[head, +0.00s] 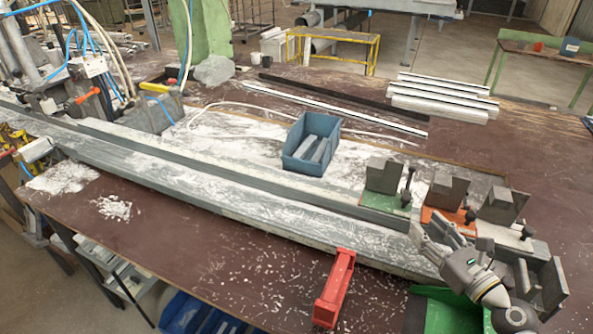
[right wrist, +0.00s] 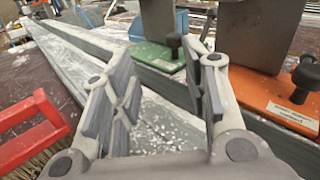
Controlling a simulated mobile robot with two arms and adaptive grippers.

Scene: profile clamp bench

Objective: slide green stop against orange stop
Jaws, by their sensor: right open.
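The green stop (head: 400,209), a green base with a grey block and a dark knob, sits on the grey rail right of centre in the head view. The orange stop (head: 432,218), of the same build, stands just to its right with a small gap. In the right wrist view the green stop (right wrist: 152,55) is behind the fingers and the orange stop (right wrist: 285,108) is at the right; a finger hides part of the space between them. My right gripper (head: 432,234) is open and empty in front of the stops, its fingers (right wrist: 160,98) apart. My left gripper is not in view.
A third stop with a pale base (head: 498,232) stands right of the orange one. A red brush (head: 334,288) lies at the bench's front edge, near my right gripper. A blue bin (head: 311,143) stands behind the rail. White chips litter the bench.

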